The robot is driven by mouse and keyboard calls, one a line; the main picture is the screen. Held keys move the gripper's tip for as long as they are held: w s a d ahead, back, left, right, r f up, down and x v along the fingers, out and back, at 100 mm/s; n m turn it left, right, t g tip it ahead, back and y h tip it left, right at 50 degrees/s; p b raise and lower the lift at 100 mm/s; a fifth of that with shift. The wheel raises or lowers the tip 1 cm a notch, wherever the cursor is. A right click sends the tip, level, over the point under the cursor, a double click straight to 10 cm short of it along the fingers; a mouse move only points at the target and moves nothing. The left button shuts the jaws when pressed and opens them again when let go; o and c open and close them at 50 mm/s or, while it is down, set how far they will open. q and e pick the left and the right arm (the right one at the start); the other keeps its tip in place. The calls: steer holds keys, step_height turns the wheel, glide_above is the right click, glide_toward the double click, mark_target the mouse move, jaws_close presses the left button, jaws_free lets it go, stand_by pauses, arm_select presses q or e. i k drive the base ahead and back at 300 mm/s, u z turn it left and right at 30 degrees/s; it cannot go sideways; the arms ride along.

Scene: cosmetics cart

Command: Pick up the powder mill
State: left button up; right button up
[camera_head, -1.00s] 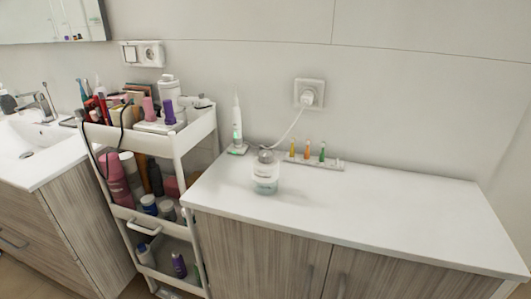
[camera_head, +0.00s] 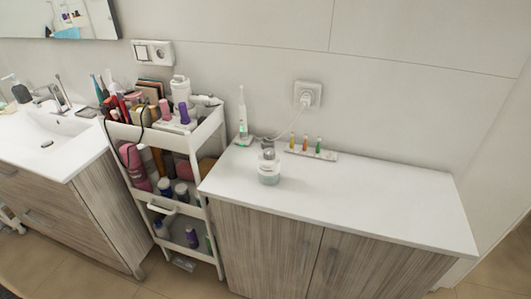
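A squat jar with a pale label and a grey, knob-like top (camera_head: 269,167) stands upright on the white countertop (camera_head: 375,203), near its left end. It may be the powder mill; I cannot tell for certain. Nothing touches it from above, and its front is unobstructed. Neither of my grippers is in view.
A white electric toothbrush (camera_head: 243,117) stands behind the jar, with a cord to the wall socket (camera_head: 307,94). A rack of small colored vials (camera_head: 312,154) lies behind right. A crowded white cart (camera_head: 205,139) adjoins the counter's left. The countertop's right side is clear.

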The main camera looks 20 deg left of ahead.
mark_target(269, 171)
steer(key=k, duration=0.3)
steer(key=u, duration=1.4)
steer(key=i, duration=1.05)
steer(key=z, duration=1.4)
